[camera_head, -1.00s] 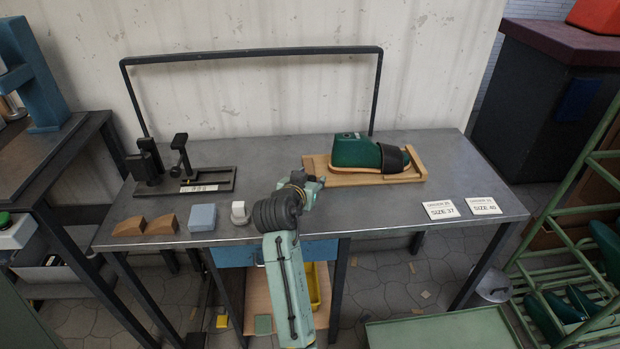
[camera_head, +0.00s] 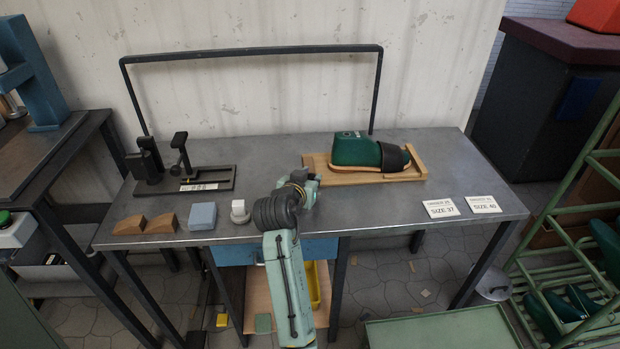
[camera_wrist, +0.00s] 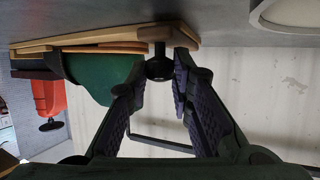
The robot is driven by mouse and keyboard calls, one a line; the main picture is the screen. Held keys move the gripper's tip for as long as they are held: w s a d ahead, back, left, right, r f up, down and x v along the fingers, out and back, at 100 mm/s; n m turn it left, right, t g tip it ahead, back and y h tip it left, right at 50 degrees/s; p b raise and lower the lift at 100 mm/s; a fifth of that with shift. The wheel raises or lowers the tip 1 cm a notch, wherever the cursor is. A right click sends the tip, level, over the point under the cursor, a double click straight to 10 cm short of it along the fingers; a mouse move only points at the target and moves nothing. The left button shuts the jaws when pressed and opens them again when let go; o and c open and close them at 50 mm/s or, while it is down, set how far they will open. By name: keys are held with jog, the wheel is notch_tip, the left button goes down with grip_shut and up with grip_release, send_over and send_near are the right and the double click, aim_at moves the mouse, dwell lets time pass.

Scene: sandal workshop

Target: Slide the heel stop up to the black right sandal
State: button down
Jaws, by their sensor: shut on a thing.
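The black right sandal (camera_head: 392,157) shows as a wide black strap and tan sole around a green foot form (camera_head: 355,150). It lies on a wooden board (camera_head: 345,179), toe to the right. My gripper (camera_head: 312,184) is at the board's left end, behind the form's heel. In the wrist view, which looks upside down, my gripper's fingers are shut on the black knob of the heel stop (camera_wrist: 159,69). The knob joins a wooden piece at the board's end. In the head view my gripper hides the heel stop, and I cannot tell its exact gap to the heel.
Size cards (camera_head: 440,208) lie at the table's right front. Two brown wedges (camera_head: 161,224), a blue block (camera_head: 202,216) and a small white item (camera_head: 240,211) stand at the left front. A dark clamp fixture (camera_head: 205,179) is behind them. A black rail frame stands behind the table.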

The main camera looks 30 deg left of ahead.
jog(key=w+d, duration=0.2)
jog(key=d, duration=0.1)
jog(key=shift+w+d, duration=0.3)
jog(key=shift+w, duration=0.05)
jog(key=c, duration=1.4)
grip_release()
jog(key=shift+c, duration=0.2)
jog(key=shift+a, duration=0.1)
jog(key=shift+s, duration=0.15)
jog(key=shift+s+r, duration=0.2)
jog(key=shift+s, duration=0.15)
jog(key=v, duration=1.1)
